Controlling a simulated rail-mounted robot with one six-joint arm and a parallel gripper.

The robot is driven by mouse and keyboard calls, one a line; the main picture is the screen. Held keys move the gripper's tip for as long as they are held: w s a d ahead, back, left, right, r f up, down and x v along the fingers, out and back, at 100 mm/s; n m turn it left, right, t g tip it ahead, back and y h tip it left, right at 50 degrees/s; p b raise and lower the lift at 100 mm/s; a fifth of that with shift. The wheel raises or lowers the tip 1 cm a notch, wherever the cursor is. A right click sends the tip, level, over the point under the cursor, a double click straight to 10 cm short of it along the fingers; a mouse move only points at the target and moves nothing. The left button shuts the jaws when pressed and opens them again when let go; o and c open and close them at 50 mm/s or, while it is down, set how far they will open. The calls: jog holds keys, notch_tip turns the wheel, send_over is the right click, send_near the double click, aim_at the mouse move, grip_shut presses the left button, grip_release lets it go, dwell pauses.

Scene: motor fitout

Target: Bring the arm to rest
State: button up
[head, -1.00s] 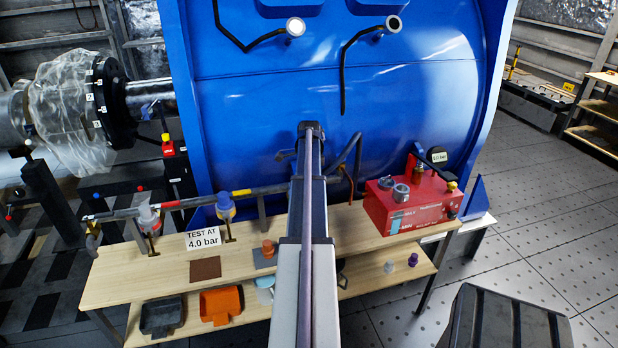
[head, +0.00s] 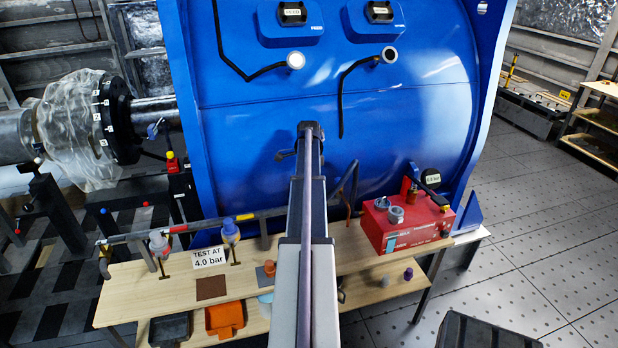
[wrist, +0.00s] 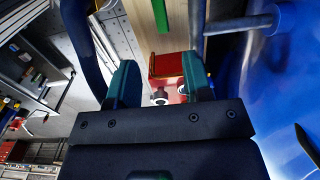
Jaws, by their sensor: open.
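My arm (head: 306,215) reaches straight forward over the bench toward the big blue motor housing (head: 270,95). Its far end lies in front of the blue surface in the head view; I cannot tell whether there is a gap. The fingers are hidden in that view. In the wrist view my gripper (wrist: 160,82) shows two teal fingers spread apart, with nothing held between them. Beyond the fingers, a red box (wrist: 170,66) and pale wood show.
The wooden bench (head: 130,297) carries a red pump unit (head: 400,228), a "TEST AT 4.0 bar" sign (head: 209,257) and a brown pad (head: 211,288). Orange (head: 224,318) and black (head: 169,328) bins sit below. A dark case (head: 485,330) stands front right.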

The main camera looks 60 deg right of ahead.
jog(key=shift+f, duration=0.1)
dwell(0.3)
jog(key=a+n, duration=0.2)
jog(key=a, duration=0.1)
jog(key=a+n, duration=0.2)
jog(key=n, duration=0.1)
jog(key=a+n, duration=0.2)
jog(key=a, duration=0.1)
jog(key=shift+s+a+f+n+b, duration=0.15)
jog(key=shift+a+f+n+b, duration=0.15)
jog(key=shift+n+b, duration=0.1)
jog(key=w+a+f+n+b, duration=0.1)
jog(key=w+a+n, duration=0.35)
jog(key=a, duration=0.65)
jog(key=w+a+n, duration=0.4)
jog(key=a+n, duration=0.1)
jog(key=a, duration=0.6)
jog(key=s+a+f+n+b, duration=0.1)
jog(key=a+n, duration=0.9)
jog(key=a, duration=2.6)
jog(key=shift+a+f+b, duration=0.25)
jog(key=shift+f+b, duration=0.35)
jog(key=shift+b, duration=0.1)
